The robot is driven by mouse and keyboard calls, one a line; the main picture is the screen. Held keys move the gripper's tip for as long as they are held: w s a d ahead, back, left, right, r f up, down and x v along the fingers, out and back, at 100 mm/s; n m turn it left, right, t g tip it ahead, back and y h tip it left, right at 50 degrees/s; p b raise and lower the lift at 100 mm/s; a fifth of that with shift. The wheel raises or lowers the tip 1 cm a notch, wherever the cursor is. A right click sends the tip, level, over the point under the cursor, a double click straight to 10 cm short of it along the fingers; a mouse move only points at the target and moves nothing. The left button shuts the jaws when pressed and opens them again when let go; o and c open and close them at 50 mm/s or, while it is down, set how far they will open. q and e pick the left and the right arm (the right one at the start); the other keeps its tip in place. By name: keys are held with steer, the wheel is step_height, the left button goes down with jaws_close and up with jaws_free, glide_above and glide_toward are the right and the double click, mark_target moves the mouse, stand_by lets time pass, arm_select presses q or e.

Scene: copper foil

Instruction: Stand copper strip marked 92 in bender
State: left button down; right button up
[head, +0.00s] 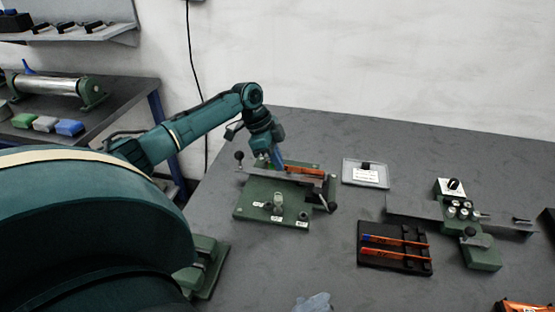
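My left gripper (276,158) points down over the back of a green-based bench device (285,195) with a grey bar, black-knobbed levers and small white labels. This device may be the bender; I cannot tell for sure. An orange copper-coloured strip (305,170) shows on the device, just right of my gripper. Whether the gripper's fingers touch or hold anything is too small to tell. More copper strips (395,241) lie in a black slotted rack (366,262), with a blue end at left. No number 92 is readable.
A second green device (484,258) with a dial and rollers stands at right. A grey plate with a white label (365,173) lies between them. A bluish crumpled thing (314,303) and an orange item (522,306) lie at the front edge.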

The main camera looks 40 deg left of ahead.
arm_select(q)
steer(key=shift+f, duration=0.3)
steer(key=shift+f, duration=0.5)
stand_by(0.6)
stand_by(0.4)
steer(key=c, duration=2)
jaws_free()
steer(key=shift+r, duration=0.1)
steer(key=shift+r+p, duration=1.4)
steer(key=shift+p, duration=0.25)
steer(key=shift+o, duration=0.4)
